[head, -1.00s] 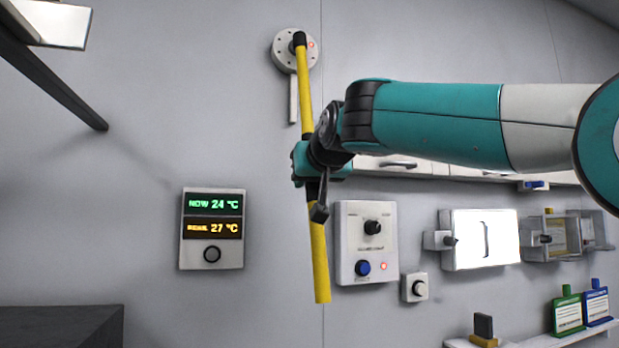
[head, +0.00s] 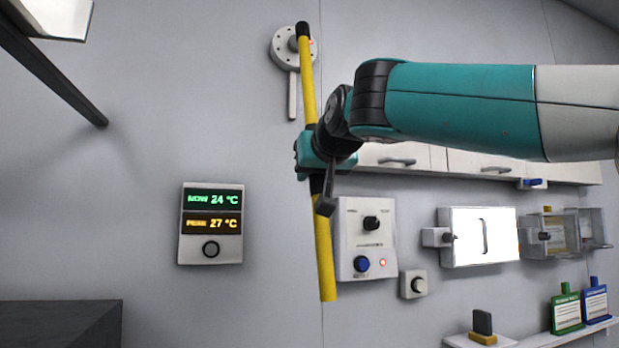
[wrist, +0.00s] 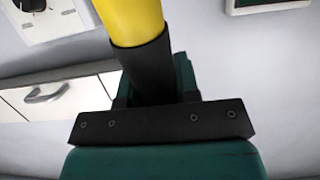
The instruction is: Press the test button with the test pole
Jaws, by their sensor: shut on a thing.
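The test pole (head: 325,255) is a long yellow rod with a black grip and a black tip (head: 303,29). My gripper (head: 317,170) is shut on its black grip and holds it nearly upright, leaning slightly. In the wrist view the yellow shaft (wrist: 130,18) and black grip (wrist: 152,70) rise from my gripper (wrist: 160,105). A round white detector-like unit (head: 284,47) with a red light is high on the wall, with a grey button at its centre. The pole tip overlaps its right side in the head view; I cannot tell whether they touch.
A temperature display (head: 212,224) is on the wall at left. A control panel (head: 366,238) with knobs is just right of the pole's lower end. White cabinets (head: 432,160), a lit box (head: 478,237) and a shelf with cards (head: 567,309) are at right. A dark block (head: 60,325) stands lower left.

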